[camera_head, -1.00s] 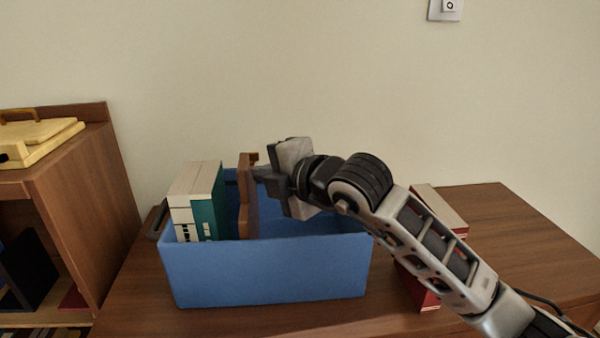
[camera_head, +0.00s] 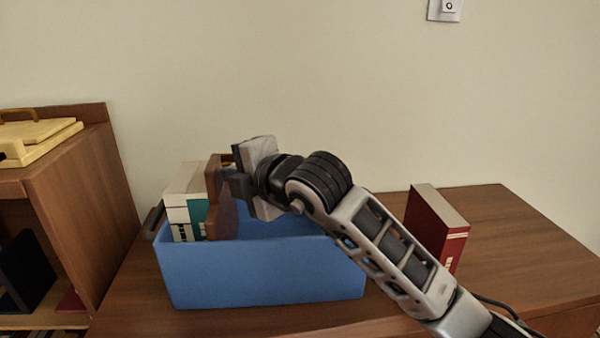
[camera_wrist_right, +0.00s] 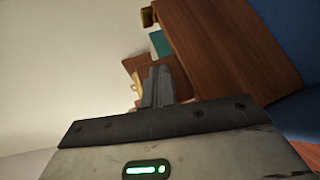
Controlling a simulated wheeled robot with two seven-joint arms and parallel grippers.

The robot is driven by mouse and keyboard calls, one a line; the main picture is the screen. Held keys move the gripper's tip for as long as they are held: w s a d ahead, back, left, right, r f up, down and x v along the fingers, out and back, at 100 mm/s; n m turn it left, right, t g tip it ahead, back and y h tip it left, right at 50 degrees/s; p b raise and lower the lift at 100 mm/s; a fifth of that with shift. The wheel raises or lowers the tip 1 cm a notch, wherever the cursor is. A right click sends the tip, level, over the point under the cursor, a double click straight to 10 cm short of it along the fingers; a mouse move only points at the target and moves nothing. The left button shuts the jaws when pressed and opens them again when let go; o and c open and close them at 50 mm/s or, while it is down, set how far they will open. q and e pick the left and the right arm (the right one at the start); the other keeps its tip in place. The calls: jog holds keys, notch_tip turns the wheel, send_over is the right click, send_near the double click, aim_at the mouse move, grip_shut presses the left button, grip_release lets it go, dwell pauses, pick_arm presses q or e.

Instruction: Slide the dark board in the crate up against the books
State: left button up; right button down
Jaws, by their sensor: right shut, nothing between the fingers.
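The board (camera_head: 213,213) stands on edge in the blue crate (camera_head: 262,274), brown along its edge and darker on its right face. It is just right of the white and teal books (camera_head: 184,212), overlapping them in the head view; I see no clear gap. My right gripper (camera_head: 232,184) is shut and empty, its fingertips at the upper right face of the board. In the wrist view the shut fingers (camera_wrist_right: 158,87) lie beside the broad brown board (camera_wrist_right: 225,45), and the teal book (camera_wrist_right: 159,43) shows past its edge. My left gripper is not in view.
A red book (camera_head: 436,228) stands on the wooden cabinet top (camera_head: 510,235), right of the crate and behind my right arm. A taller shelf (camera_head: 85,185) with a yellow case (camera_head: 40,140) stands at the left. The crate's right part looks empty.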

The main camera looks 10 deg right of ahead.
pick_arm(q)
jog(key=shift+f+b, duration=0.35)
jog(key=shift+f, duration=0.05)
pick_arm(e)
jog(key=shift+s+d, duration=0.1)
jog(key=shift+d, duration=2)
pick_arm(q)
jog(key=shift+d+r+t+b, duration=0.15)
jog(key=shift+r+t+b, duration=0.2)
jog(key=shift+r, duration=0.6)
pick_arm(e)
jog(key=v, duration=1.6)
